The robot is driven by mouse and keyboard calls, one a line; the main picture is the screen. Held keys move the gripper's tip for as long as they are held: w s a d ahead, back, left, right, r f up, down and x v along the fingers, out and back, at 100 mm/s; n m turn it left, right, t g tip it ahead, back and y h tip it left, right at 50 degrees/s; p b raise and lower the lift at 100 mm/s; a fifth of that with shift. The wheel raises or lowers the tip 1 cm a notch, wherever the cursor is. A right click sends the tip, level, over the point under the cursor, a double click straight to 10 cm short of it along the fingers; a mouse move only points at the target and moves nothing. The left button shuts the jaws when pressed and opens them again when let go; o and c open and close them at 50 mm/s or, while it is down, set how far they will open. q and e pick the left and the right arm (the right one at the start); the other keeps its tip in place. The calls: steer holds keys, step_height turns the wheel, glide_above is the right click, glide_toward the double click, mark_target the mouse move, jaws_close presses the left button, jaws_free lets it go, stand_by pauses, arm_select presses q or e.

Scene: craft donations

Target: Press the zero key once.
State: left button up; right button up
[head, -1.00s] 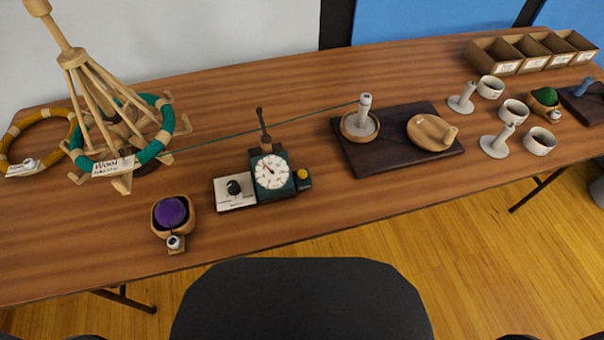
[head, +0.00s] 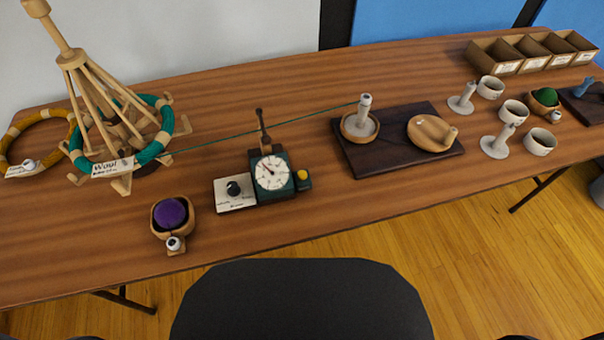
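A dark green counter (head: 271,187) with a round white dial (head: 271,173) stands near the front edge of the table, left of centre. The dial's dark needle points to the upper left. A yellow key (head: 303,175) sits on a small dark block at the counter's right side; I take it for the zero key, but no lettering on it is readable. Neither of my grippers is in view, and nothing covers the key.
A wooden swift (head: 110,115) with green wool stands at left; its strand runs past the counter's upright guide (head: 262,127) to a spindle (head: 364,103) on a dark board (head: 387,158). A bowl with a purple ball (head: 171,213) stands left of the counter. Bare table lies right of the key.

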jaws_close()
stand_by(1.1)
